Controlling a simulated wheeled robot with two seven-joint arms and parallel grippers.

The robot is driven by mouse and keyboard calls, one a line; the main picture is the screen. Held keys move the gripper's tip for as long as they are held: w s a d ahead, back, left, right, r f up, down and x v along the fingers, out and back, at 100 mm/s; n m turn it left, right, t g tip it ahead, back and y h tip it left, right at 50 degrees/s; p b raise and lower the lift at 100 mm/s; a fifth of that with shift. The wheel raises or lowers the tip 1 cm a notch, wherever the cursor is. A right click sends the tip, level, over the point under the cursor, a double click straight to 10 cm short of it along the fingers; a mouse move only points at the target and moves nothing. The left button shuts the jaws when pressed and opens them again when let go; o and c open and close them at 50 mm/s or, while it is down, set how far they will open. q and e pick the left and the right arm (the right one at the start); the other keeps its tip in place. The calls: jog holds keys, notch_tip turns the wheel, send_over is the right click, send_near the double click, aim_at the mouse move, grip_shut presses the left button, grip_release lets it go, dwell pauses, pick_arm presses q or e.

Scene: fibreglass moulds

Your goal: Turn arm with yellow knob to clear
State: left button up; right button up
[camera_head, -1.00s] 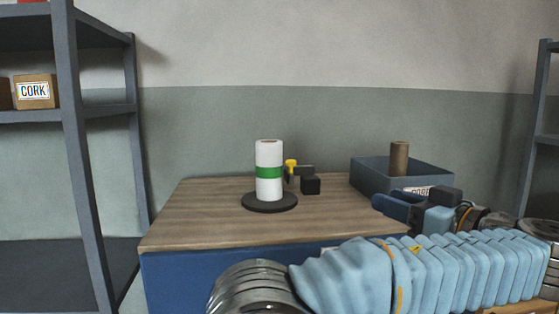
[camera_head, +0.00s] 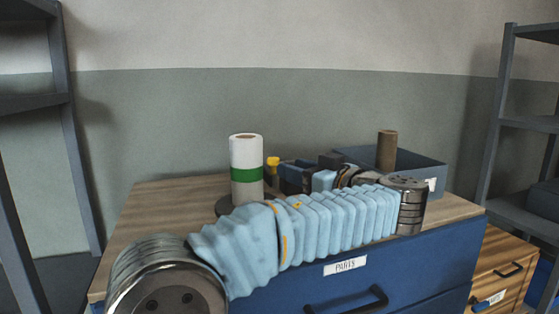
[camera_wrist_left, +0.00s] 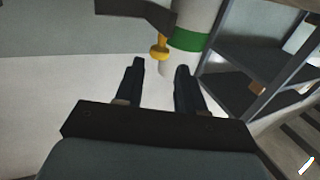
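A white roll with a green band (camera_head: 246,165) stands upright on a round dark base (camera_head: 230,207) on the wooden bench top. The yellow knob (camera_head: 273,162) shows just right of the roll; it also shows in the left wrist view (camera_wrist_left: 159,46), beside the roll and below a dark bar (camera_wrist_left: 137,10). Most of the arm carrying the knob is hidden in the head view behind my gripper. My left gripper (camera_head: 287,176) points left toward the knob. In the wrist view its fingers (camera_wrist_left: 159,75) are apart and empty, with the knob just beyond their tips. My right gripper is out of view.
A blue-grey bin (camera_head: 420,170) with a brown tube (camera_head: 387,150) stands at the bench's back right, behind my forearm. The blue cabinet front has a PARTS label (camera_head: 345,265) and a handle. Metal shelves (camera_head: 75,150) stand left and right (camera_head: 500,120).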

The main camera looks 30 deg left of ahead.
pick_arm(q)
jog(key=x, duration=0.5)
jog(key=shift+p, duration=0.35)
jog(key=shift+c, duration=0.2)
grip_shut()
